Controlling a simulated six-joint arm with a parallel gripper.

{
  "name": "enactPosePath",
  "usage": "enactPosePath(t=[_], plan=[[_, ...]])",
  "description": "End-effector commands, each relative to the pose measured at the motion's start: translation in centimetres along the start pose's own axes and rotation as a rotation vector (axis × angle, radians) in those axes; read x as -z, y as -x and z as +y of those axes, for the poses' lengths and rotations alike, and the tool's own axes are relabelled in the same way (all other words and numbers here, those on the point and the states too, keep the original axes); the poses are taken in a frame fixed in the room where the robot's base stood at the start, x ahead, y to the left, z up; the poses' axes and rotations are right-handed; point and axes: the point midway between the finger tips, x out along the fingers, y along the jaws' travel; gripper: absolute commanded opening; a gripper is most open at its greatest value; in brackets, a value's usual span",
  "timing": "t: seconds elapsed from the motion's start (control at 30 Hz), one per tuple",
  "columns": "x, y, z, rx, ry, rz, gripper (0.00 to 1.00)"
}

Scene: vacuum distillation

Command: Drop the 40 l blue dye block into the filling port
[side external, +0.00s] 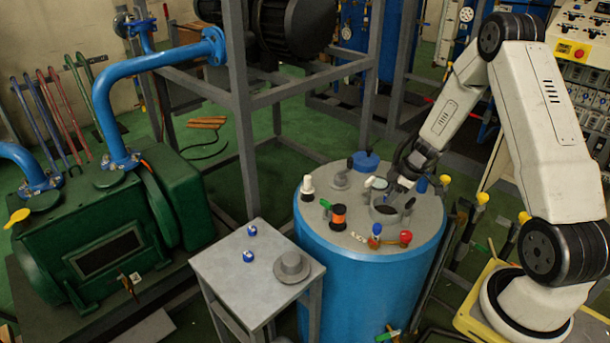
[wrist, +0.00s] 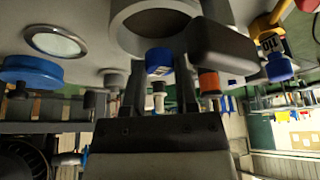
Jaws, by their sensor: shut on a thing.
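The filling port (side external: 385,213) is a short grey open ring on top of the blue tank (side external: 370,275). My gripper (side external: 394,192) points down at the port in the side view. In the wrist view my gripper (wrist: 160,72) is shut on a small blue block (wrist: 158,60) between its fingertips. The block appears close to the port's rim; its exact height over the opening cannot be told. Its marking is too small to read.
Two other blue blocks (side external: 249,256) stand on a small grey table (side external: 225,270), beside a grey cap (side external: 292,267). Around the port are a red knob (side external: 406,237), an orange fitting (side external: 338,214), a white fitting (side external: 307,185) and a round sight glass (wrist: 55,42).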

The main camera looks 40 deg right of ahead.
Motion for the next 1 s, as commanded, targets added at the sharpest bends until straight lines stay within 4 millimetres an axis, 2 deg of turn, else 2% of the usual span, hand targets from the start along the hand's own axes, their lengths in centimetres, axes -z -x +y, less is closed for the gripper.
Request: enactPosePath(t=[0.37,0.4,0.47,0.5,0.53,0.73,0.77,0.8,0.83,1.0], plan=[[-0.07,-0.20,0.02,-0.001,-0.001,0.000,0.00],[-0.07,-0.20,0.02,-0.001,-0.001,0.000,0.43],[-0.07,-0.19,0.02,0.000,-0.001,0.000,0.62],[-0.07,-0.19,0.01,0.000,-0.001,0.000,0.75],[-0.07,-0.19,0.01,0.000,-0.001,0.000,0.78],[-0.07,-0.19,0.01,0.000,-0.001,0.000,0.78],[-0.08,-0.19,0.01,0.000,-0.001,0.000,0.84],[-0.08,-0.19,0.01,0.000,-0.001,0.000,0.97],[-0.08,-0.19,0.01,0.000,-0.001,0.000,1.00],[-0.08,-0.19,0.01,0.000,-0.001,0.000,1.00]])
